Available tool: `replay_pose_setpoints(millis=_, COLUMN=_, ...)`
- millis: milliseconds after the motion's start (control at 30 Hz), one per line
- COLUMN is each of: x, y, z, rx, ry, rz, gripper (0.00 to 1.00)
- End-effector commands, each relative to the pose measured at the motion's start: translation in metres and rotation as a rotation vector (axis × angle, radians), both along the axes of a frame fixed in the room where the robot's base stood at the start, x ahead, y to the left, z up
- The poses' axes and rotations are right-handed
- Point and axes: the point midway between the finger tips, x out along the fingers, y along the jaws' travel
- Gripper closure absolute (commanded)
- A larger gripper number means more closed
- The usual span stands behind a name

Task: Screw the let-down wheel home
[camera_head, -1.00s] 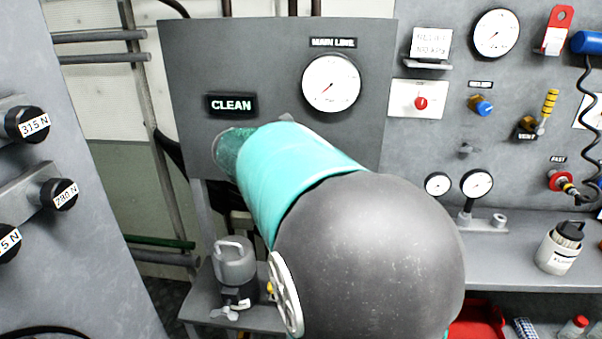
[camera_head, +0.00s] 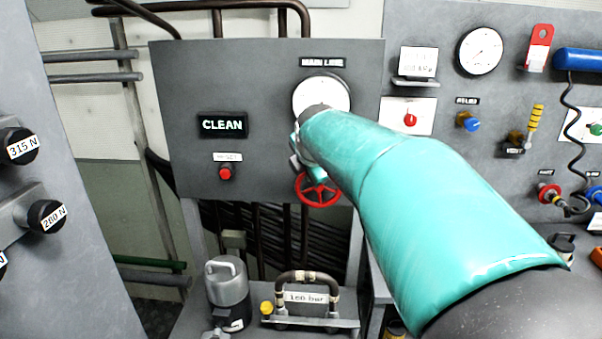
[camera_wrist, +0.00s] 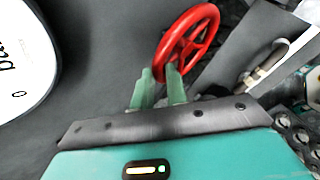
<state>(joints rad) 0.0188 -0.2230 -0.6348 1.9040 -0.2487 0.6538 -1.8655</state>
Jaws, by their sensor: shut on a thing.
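The red spoked handwheel (camera_head: 318,190), the only wheel I see that fits the let-down wheel, sits at the lower edge of the grey panel, below the main line gauge (camera_head: 322,95). My arm partly covers it in the head view. In the wrist view the red wheel (camera_wrist: 188,40) stands tilted just past my fingertips. My gripper (camera_wrist: 160,72) is shut on the near left part of its rim, with one green finger on each side. The wheel's stem and how far it is screwed in are hidden.
Below stand a grey canister (camera_head: 227,285) and a handled block marked 160 bar (camera_head: 310,300). A board of gauges and valves fills the right. Weighted knobs (camera_head: 46,216) are at left.

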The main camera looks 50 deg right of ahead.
Motion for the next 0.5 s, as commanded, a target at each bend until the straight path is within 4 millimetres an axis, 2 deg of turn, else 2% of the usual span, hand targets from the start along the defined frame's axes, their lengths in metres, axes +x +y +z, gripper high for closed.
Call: replay_pose_setpoints(millis=500, x=-0.022, y=-0.019, z=0.007, rx=0.295, ry=-0.38, rz=0.002, gripper=1.0)
